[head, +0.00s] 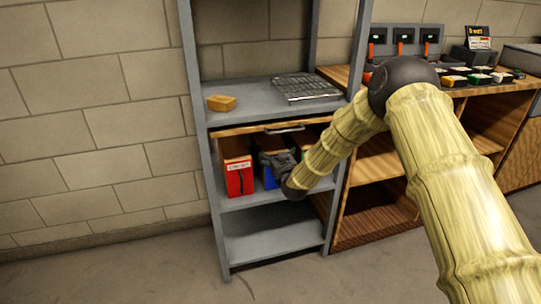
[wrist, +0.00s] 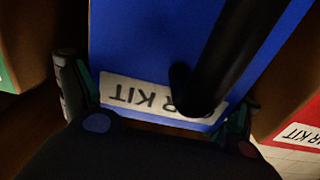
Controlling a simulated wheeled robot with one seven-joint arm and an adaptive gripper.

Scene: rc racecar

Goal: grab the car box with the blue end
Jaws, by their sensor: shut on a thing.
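The car box with the blue end (head: 268,178) stands on the middle shelf of the grey rack, partly hidden behind my gripper (head: 281,164). In the wrist view, its blue end (wrist: 150,45) fills the middle, with a white "KIT" label along its lower edge. My gripper (wrist: 155,108) has one finger on each side of the blue end and is shut on it. A dark bar crosses the blue face and covers part of the label.
A red-ended box (head: 238,178) stands close on the left; it is at right in the wrist view (wrist: 300,125). A green-ended box (wrist: 8,75) is on the other side. The shelf above holds an orange block (head: 221,103) and a wire rack (head: 306,88). The lower shelf (head: 270,238) is empty.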

